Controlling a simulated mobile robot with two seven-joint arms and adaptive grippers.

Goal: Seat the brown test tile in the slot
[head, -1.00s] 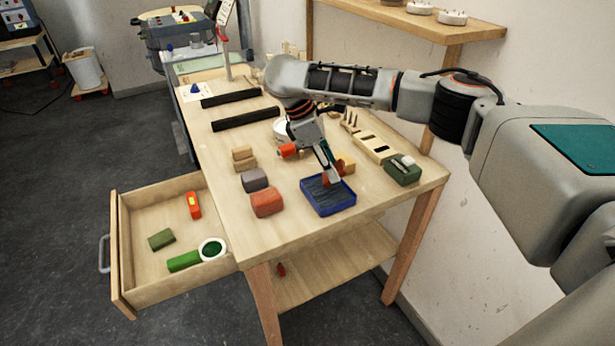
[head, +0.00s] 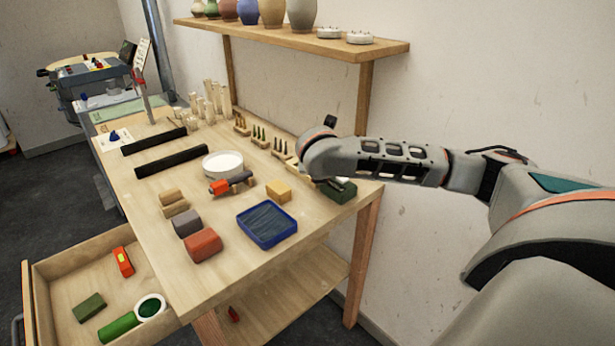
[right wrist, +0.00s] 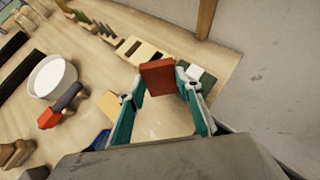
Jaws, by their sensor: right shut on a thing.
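The brown test tile (right wrist: 157,77), reddish brown, stands between the fingertips of my right gripper (right wrist: 161,86) in the right wrist view. The gripper is shut on it and holds it by its side edges. A pale wooden block with dark slots (right wrist: 143,50) lies just beyond the tile, which overlaps it in the picture. I cannot tell whether the tile touches the block. In the head view my right wrist hides the gripper, the tile and most of the block. My left gripper is in neither view.
A green block with a white piece (head: 338,190) sits close beside my right wrist. A blue tray (head: 267,224), a yellow block (head: 278,191) and a white round dish (head: 222,164) stand nearby. A shelf with pots (head: 290,34) hangs above; the wall (head: 480,90) is close on the right.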

